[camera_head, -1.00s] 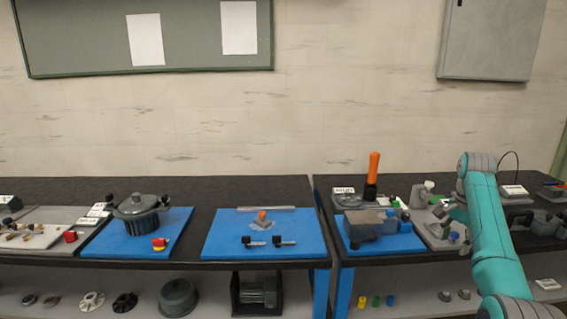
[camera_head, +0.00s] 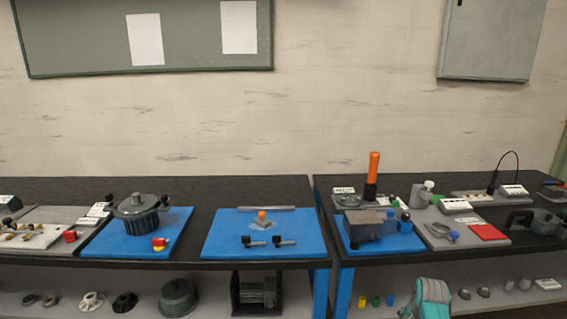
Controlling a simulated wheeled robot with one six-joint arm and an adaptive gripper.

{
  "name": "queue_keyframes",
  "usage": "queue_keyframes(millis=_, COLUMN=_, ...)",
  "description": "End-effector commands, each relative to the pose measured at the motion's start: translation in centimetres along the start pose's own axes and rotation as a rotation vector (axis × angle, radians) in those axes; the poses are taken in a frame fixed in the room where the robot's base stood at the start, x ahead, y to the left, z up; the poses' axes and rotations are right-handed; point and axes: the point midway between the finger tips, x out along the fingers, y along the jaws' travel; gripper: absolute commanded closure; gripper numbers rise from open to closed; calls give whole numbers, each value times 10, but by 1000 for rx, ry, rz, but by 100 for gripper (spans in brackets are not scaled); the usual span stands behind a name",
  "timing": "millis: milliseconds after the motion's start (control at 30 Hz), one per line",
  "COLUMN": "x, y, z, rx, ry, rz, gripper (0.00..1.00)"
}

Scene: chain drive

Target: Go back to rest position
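A teal and grey part of my arm (camera_head: 430,298) shows at the bottom edge, in front of the lower shelf on the right. My gripper is not in the picture, so its fingers cannot be seen. No part of the arm is over the table top.
Two black-topped benches stand side by side: the left bench (camera_head: 60,190) and the right bench (camera_head: 300,190) carry blue boards (camera_head: 215,240), grey boards (camera_head: 490,235) and fixtures. An orange-handled tool (camera_head: 373,170) stands upright. A lower shelf (camera_head: 210,300) holds several parts.

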Motion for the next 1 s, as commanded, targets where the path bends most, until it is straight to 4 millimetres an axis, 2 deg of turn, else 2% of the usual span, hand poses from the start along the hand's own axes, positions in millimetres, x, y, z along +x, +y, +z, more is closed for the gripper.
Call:
queue_keyframes(millis=33, x=15, y=8, z=19, rx=-20, ry=10, rz=-11, gripper=39)
queue_keyframes(millis=200, x=49, y=31, z=71, rx=-93, ry=64, rz=-62, gripper=39)
queue_keyframes(millis=333, x=67, y=50, z=111, rx=-146, ry=107, rz=-99, gripper=39)
queue_keyframes(millis=500, x=80, y=78, z=163, rx=-216, ry=164, rz=-147, gripper=39)
queue_keyframes(millis=733, x=80, y=120, z=231, rx=-308, ry=244, rz=-209, gripper=39)
queue_keyframes(millis=1000, x=53, y=170, z=304, rx=-413, ry=342, rz=-278, gripper=39)
